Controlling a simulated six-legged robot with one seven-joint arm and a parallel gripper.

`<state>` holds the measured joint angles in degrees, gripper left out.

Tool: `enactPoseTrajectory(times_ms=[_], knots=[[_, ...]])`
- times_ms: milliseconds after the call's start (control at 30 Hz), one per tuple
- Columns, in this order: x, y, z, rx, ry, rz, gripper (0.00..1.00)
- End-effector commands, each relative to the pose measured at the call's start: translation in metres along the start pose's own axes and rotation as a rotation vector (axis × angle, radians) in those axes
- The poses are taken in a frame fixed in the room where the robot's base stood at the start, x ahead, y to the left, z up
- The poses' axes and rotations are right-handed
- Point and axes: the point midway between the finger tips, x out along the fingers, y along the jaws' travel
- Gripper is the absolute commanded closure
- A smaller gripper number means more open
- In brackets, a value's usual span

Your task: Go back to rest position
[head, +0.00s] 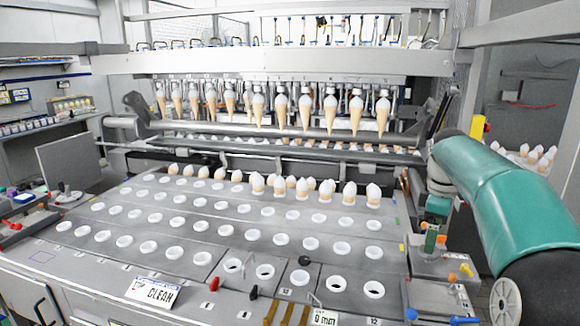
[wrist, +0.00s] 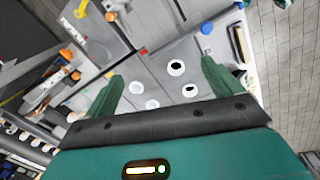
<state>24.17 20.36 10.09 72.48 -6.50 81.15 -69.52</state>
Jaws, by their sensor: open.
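My gripper (wrist: 158,80) shows in the wrist view with its two green fingers spread apart and nothing between them. It is open above the right side of the work table, and white-rimmed holes (wrist: 176,68) lie below it. In the head view my teal arm comes in from the right edge and bends down toward the table's right side.
The table (head: 190,212) carries rows of white ring holders, with several white-topped cones (head: 348,193) at the back right. More cones (head: 258,108) hang in a row from the machine. A "CLEAN" sign (head: 152,292) stands at the front left. Small coloured parts lie near my arm.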

Motion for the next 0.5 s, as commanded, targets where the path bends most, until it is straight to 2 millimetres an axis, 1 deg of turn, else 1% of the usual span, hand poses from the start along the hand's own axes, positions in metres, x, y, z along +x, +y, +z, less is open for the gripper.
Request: enactPoseTrajectory(times_ms=[33,167,200,267,333,467,500], knots=[[-0.013,-0.02,-0.006,0.035,0.004,0.024,0.09],[-0.03,-0.067,-0.017,0.153,0.022,0.072,0.09],[-0.034,-0.082,-0.019,0.191,0.032,0.086,0.09],[-0.038,-0.104,-0.021,0.249,0.048,0.105,0.09],[-0.042,-0.131,-0.021,0.316,0.07,0.125,0.09],[-0.042,-0.18,-0.018,0.444,0.12,0.153,0.09],[-0.041,-0.194,-0.017,0.482,0.139,0.161,0.09]])
